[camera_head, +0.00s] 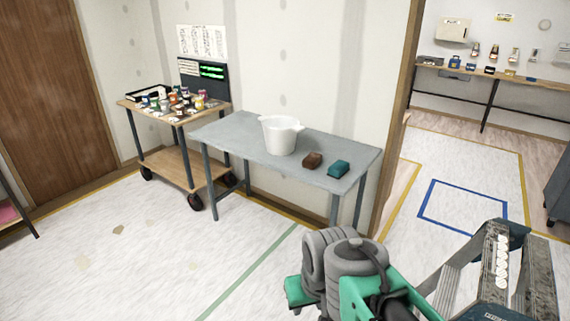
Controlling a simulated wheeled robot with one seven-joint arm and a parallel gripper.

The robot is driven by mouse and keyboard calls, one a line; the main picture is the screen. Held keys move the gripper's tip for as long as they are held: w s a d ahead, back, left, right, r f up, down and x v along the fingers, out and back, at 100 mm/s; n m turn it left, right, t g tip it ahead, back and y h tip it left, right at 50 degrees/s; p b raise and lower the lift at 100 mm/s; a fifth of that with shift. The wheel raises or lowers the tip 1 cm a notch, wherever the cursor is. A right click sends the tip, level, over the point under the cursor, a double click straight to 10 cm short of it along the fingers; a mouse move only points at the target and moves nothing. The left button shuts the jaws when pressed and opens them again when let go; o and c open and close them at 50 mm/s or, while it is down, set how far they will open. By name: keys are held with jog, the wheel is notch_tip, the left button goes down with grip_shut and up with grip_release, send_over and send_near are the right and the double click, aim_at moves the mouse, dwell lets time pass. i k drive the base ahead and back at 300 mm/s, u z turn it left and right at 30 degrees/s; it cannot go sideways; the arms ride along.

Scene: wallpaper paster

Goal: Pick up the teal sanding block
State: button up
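The teal sanding block (338,169) lies on the right part of a grey-blue table (235,137), near its right end. Nothing touches it from above. A brown block (312,160) of similar size lies just to its left, with a small gap between them. Grey and green parts of my arm show at the bottom centre-right, in front of the table and well apart from the teal block. I cannot make out any gripper fingers in this view.
A white bucket (279,135) stands mid-table. A wooden-topped cart (180,172) with jars stands to the left against the wall. A stepladder (497,262) is at the lower right. Open floor (140,245) lies in front of the table. A doorway opens on the right.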

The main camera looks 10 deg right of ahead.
aim_at(337, 170)
jog(key=u, duration=0.55)
jog(key=i, duration=2.25)
jog(key=z, duration=1)
jog(key=i, duration=0.95)
jog(key=z, duration=0.85)
jog(key=i, duration=0.55)
jog(key=u, duration=0.1)
